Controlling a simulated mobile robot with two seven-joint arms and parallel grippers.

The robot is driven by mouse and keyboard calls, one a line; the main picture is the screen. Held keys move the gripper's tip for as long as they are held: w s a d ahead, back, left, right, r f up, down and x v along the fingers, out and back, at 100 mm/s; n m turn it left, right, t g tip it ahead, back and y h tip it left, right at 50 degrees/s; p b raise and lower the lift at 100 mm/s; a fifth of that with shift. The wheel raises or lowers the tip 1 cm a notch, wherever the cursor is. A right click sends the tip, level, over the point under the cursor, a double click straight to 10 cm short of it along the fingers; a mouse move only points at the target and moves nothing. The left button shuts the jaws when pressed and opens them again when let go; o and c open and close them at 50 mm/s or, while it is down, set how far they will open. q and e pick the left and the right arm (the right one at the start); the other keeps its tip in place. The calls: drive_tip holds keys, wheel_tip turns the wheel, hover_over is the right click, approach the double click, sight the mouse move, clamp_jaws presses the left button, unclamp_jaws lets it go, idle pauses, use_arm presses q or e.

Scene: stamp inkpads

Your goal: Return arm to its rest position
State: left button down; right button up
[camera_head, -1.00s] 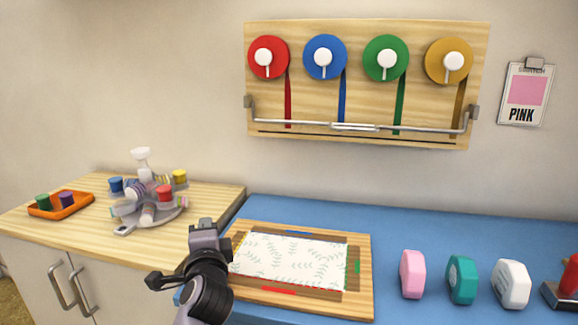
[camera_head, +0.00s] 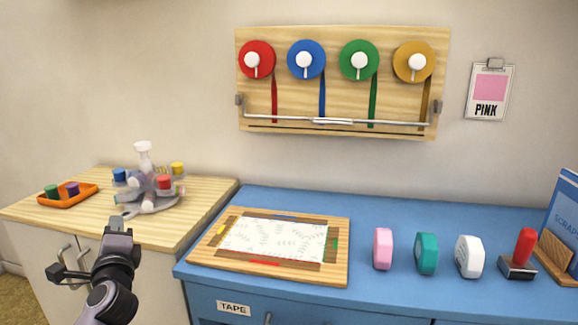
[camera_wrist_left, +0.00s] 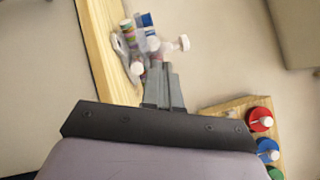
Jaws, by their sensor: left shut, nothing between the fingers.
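My left gripper (camera_head: 119,226) is in the lower left of the head view, in front of the wooden counter. Its fingers are shut with nothing between them. In the left wrist view the closed grey fingers (camera_wrist_left: 163,88) point toward the counter and the wall. My right gripper is not in view. The wooden board (camera_head: 340,262) with a leaf-patterned sheet (camera_head: 275,239) framed by brown strips lies on the blue table (camera_head: 215,205), to the right of my left gripper and apart from it.
A paint carousel (camera_head: 150,190) and an orange tray (camera_head: 68,196) stand on the wooden counter (camera_head: 205,187). Pink (camera_head: 383,248), teal (camera_head: 427,253) and white (camera_head: 469,256) pieces and a red-handled stamp (camera_head: 522,252) line the blue table. A ribbon rack (camera_head: 340,90) hangs above.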

use_arm(q)
drive_tip(key=s+a+r+m+y, duration=0.2)
drive_tip(key=a+r, duration=0.2)
drive_tip(key=a, duration=0.7)
drive_tip(key=s+d+f+n+g+h, duration=0.1)
drive_tip(key=s+d+f+n+h, duration=0.2)
drive_tip(key=f, duration=0.5)
drive_tip(key=s+d+f+g+h, duration=0.1)
drive_tip(key=s+d+f+h, duration=0.2)
drive_tip(key=f, duration=0.5)
drive_tip(key=s+d+f+n+g+h, duration=0.25)
drive_tip(key=s+f, duration=0.25)
drive_tip(key=f, duration=0.3)
drive_tip(key=s+d+f+n+g+h, duration=0.25)
drive_tip(key=s+d+f, duration=0.35)
drive_tip(key=s+f, duration=0.3)
drive_tip(key=s+d+f+n+g+h, duration=0.15)
drive_tip(key=s+d+n, duration=0.25)
drive_tip(key=s, duration=0.6)
drive_tip(key=d+n, duration=0.5)
drive_tip(key=d, duration=0.4)
wheel_tip(320, 180, up, 15)
drive_tip(key=a+t+p, duration=0.1)
drive_tip(key=p, duration=1.6)
drive_tip(key=shift+s+a+f, duration=0.15)
drive_tip(key=shift+s+f, duration=0.05)
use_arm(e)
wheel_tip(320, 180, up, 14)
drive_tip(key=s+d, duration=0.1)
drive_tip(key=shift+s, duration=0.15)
